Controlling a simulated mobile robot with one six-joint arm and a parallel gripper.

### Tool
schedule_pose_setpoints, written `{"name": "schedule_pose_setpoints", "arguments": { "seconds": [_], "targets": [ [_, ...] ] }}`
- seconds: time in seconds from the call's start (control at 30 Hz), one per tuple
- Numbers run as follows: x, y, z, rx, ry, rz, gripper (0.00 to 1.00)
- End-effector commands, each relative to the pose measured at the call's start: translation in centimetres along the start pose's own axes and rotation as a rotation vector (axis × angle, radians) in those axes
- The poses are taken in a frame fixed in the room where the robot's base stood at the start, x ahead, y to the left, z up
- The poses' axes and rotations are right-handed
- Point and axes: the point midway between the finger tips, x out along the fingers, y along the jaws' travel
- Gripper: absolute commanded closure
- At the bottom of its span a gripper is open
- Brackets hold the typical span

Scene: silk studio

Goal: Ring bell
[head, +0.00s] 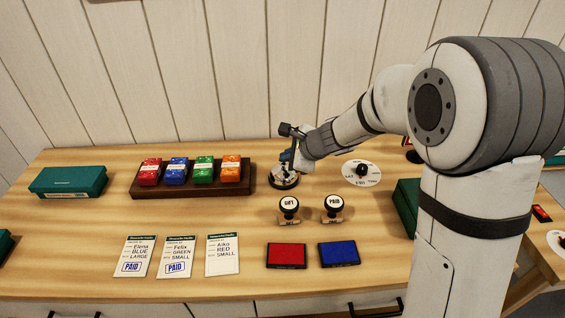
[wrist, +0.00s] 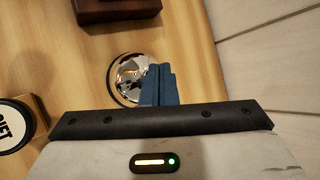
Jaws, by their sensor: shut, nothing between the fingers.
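The bell (head: 284,181) stands on the wooden table behind the two stamps, to the right of the colour-block stand. It has a shiny silver dome on a dark round base. In the wrist view the bell (wrist: 127,78) shows its chrome dome, partly hidden by my fingers. My gripper (head: 287,160) is over the bell in the head view. In the wrist view my gripper (wrist: 157,75) shows its blue fingers together, with nothing between them. Their tips overlap the dome in the picture; I cannot tell whether they touch it.
A dark wooden stand (head: 192,191) with several coloured blocks is left of the bell. The GIFT stamp (head: 289,208) and PAID stamp (head: 333,208) stand in front. A white dial (head: 361,174) lies to the right. Red (head: 287,256) and blue (head: 339,254) ink pads lie nearer.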

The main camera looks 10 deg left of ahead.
Motion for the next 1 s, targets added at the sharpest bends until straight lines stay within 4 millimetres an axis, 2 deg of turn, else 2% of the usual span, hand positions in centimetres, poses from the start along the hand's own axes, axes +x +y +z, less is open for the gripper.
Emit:
{"name": "schedule_pose_setpoints", "arguments": {
  "seconds": [0.37, 0.7, 1.0],
  "targets": [
    [0.17, 0.13, -0.1, 0.0, 0.0, 0.0, 1.0],
    [-0.72, -0.54, 0.58, 0.0, -0.001, 0.0, 1.0],
    [-0.73, -0.54, 0.59, 0.0, -0.001, 0.0, 1.0]
  ]
}}
